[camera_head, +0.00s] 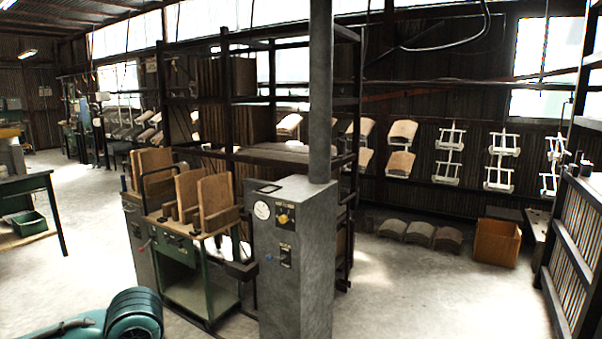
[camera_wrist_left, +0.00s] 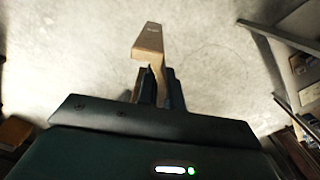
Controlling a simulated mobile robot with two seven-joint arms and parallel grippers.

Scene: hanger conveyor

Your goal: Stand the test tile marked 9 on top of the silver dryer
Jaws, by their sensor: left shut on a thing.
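In the left wrist view, my left gripper (camera_wrist_left: 161,88) is shut on a tan, bent-looking piece (camera_wrist_left: 149,42). The piece sticks out past the dark fingers over the grey floor. I take it for the test tile; no 9 can be read on it. In the head view, a grey metal cabinet with a dial and knob (camera_head: 290,250) stands in the middle, with a tall round pipe rising from its top. It is the thing that looks most like the silver dryer. A small dark panel lies on its flat top. Neither gripper shows in the head view.
A dark rack (camera_head: 227,100) rises behind. White hangers (camera_head: 450,150) hang along the back wall. Curved pieces (camera_head: 420,234) and a wooden box (camera_head: 497,242) sit on the floor. The floor at right is mostly clear.

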